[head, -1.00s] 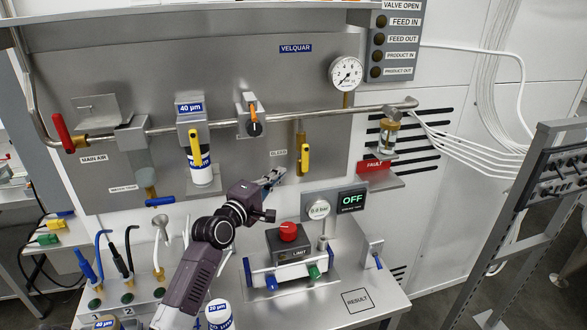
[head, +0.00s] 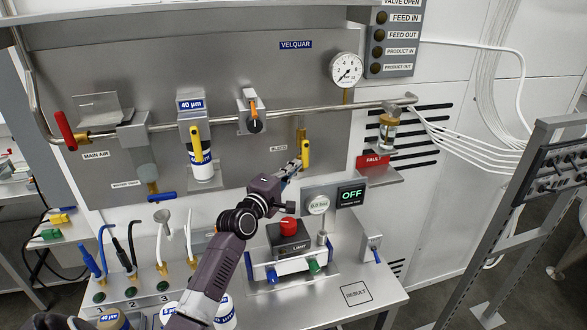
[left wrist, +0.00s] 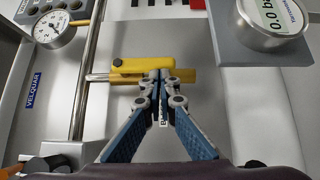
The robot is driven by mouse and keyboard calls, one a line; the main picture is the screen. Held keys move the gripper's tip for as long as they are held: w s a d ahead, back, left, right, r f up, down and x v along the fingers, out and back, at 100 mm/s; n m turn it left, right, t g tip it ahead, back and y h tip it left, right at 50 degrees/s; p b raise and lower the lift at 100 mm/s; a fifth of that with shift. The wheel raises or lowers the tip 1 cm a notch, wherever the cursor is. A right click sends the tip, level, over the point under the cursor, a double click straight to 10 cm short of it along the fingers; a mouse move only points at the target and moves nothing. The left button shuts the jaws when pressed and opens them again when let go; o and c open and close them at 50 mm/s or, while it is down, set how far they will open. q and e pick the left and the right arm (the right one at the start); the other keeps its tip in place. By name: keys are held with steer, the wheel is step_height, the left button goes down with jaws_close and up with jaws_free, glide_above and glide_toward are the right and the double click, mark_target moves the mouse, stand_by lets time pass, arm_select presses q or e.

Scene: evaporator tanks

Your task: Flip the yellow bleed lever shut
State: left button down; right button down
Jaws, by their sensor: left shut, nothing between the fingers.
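The yellow bleed lever (head: 306,152) hangs downward along the brass bleed valve (head: 300,125), right of the BLEED label on the steel panel. It also shows in the left wrist view (left wrist: 142,65), lying alongside the brass valve body (left wrist: 183,76). My left gripper (head: 296,166) is shut and empty, its tips beside the lower part of the lever. In the left wrist view the shut fingertips (left wrist: 157,75) are at the lever's edge; whether they touch it I cannot tell. My right gripper is not in view.
A red-button limit box (head: 288,243) stands on the bench below. The filter with another yellow lever (head: 196,145) hangs to the left.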

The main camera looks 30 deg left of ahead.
arm_select(q)
steer(key=shift+w+d+f+n+t+b, duration=0.2)
steer(key=shift+f+n+t+b, duration=0.15)
steer(key=shift+b, duration=0.25)
steer(key=w+d+r+n+t+y+b, duration=0.1)
steer(key=w+d+r+n+t+b, duration=0.1)
steer(key=w+d+b, duration=0.4)
steer(key=shift+w+r+n, duration=0.3)
steer(key=shift+w+n, duration=0.05)
steer(key=shift+w, duration=0.2)
stand_by(0.9)
steer(key=shift+r+b, duration=0.1)
steer(key=shift+b, duration=0.2)
stand_by(0.5)
